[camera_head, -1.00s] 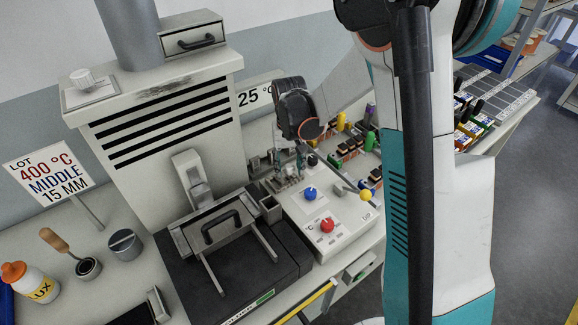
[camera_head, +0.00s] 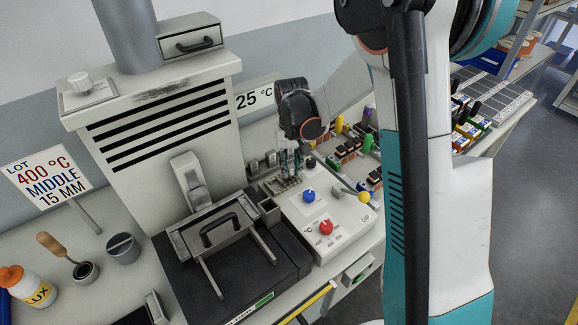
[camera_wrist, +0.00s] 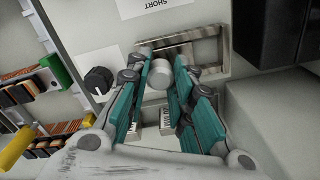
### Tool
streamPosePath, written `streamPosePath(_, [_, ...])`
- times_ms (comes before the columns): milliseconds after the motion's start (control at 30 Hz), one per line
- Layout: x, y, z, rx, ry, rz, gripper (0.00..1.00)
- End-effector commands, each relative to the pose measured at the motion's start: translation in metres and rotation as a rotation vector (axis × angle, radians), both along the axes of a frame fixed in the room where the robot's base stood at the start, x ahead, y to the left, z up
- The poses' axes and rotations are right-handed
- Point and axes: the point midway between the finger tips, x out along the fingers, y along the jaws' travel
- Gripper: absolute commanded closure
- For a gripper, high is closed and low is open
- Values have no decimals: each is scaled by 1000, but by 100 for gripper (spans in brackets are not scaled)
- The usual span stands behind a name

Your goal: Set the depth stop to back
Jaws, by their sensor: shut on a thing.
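My gripper (camera_wrist: 165,72) has its teal fingers close around a silver round knob (camera_wrist: 157,71), shut on it. I take this knob to be the depth stop's handle. It stands at a metal slotted frame (camera_wrist: 222,48) on the light panel, beside a label reading "SHORT". In the head view my gripper (camera_head: 292,163) points down at the slotted metal piece (camera_head: 279,186) at the back of the control box (camera_head: 338,213). The fingers hide part of the slots and the knob there, so the stop's exact position cannot be told.
A black knob (camera_wrist: 99,80) stands close beside the fingers. A sign (camera_head: 47,172) reads 400 °C, MIDDLE, 15 MM.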

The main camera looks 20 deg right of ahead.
Motion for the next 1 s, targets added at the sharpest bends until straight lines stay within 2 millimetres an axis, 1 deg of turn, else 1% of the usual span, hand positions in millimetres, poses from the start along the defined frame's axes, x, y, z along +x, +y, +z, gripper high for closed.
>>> streamPosePath(33, [1, -3, 0, -5, -3, -3, 72])
streamPosePath(100, [1, -3, 0, -5, -3, -3, 57])
streamPosePath(433, [1, -2, 1, -2, -3, -2, 57])
streamPosePath(567, [0, -1, 10, -2, -3, -2, 57])
streamPosePath(667, [0, -1, 24, -2, -3, -2, 57])
streamPosePath(900, [1, -2, 74, -3, -3, -2, 57])
streamPosePath(1000, [0, -2, 92, -3, -3, -3, 57])
